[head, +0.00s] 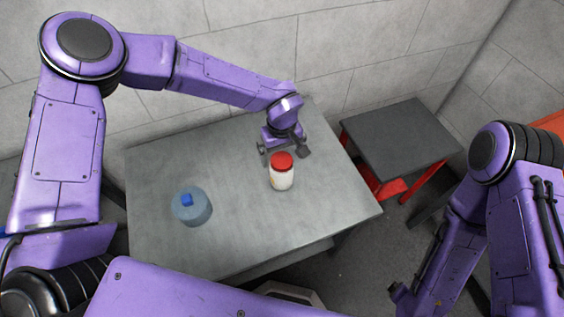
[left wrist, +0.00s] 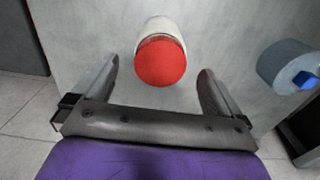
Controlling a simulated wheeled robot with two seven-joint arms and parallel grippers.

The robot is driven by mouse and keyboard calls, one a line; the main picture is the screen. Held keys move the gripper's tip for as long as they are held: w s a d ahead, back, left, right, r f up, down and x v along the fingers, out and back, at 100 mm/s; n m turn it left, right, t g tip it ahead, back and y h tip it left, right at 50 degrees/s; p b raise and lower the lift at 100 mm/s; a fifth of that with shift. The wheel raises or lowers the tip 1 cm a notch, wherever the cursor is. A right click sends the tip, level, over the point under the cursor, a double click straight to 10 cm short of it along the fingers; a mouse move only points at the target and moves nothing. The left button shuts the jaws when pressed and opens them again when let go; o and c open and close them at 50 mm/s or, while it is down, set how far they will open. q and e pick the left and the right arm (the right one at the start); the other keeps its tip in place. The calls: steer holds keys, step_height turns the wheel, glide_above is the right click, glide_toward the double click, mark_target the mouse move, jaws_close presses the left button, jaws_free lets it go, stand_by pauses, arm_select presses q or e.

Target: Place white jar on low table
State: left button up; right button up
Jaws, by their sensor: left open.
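The white jar (head: 281,178) with a red lid stands upright on the large grey table (head: 237,228). In the left wrist view the jar (left wrist: 161,58) appears ahead of the open fingers, its red lid towards the camera. My left gripper (head: 283,153) is open and empty, just behind the jar in the head view; I cannot tell if a finger touches it. The gripper (left wrist: 160,92) also shows in the left wrist view. The low table (head: 400,137), dark-topped with red legs, stands to the right of the large table. My right arm is at the right edge, its gripper unclear.
A blue-grey round container (head: 191,207) with a blue cap stands on the left of the large table. It also shows in the left wrist view (left wrist: 287,65). The low table's top looks bare. A tiled wall (head: 350,50) rises behind both tables.

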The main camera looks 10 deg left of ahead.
arm_select(q)
step_height(320, 180, up, 7)
steer(key=shift+f, duration=0.15)
stand_by(0.4)
